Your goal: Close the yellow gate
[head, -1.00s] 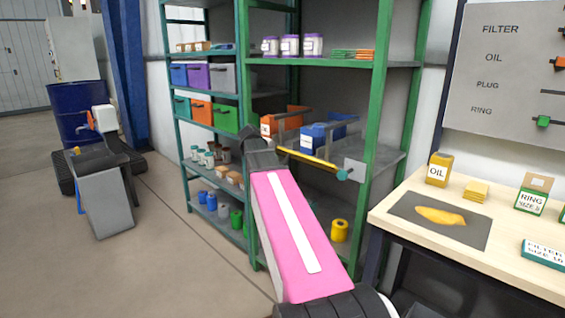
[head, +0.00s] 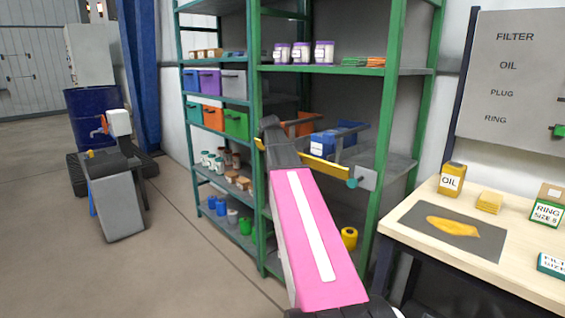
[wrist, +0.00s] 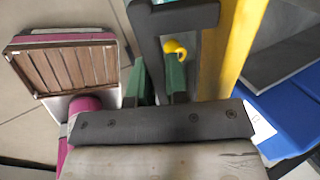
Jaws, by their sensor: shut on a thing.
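The yellow gate (head: 325,170) is a long bar across the front of the middle shelf opening. Its right end meets a teal knob and grey plate (head: 366,178); its left end (head: 258,144) shows close to the green middle post. My gripper (head: 268,135) is at the gate's left part. In the wrist view the gate's yellow bar (wrist: 222,50) runs along the right, with a dark grey handle (wrist: 147,40) joined beside it. My gripper's green fingers (wrist: 157,80) are shut on that handle. I cannot tell whether the gate's left end touches the post.
Behind the gate, a blue bin (head: 325,143) and an orange bin (head: 300,124) stand on the shelf; the blue one also shows in the wrist view (wrist: 280,115). The green shelf post (head: 255,80) is near my gripper. A workbench (head: 480,270) stands right; open floor lies left.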

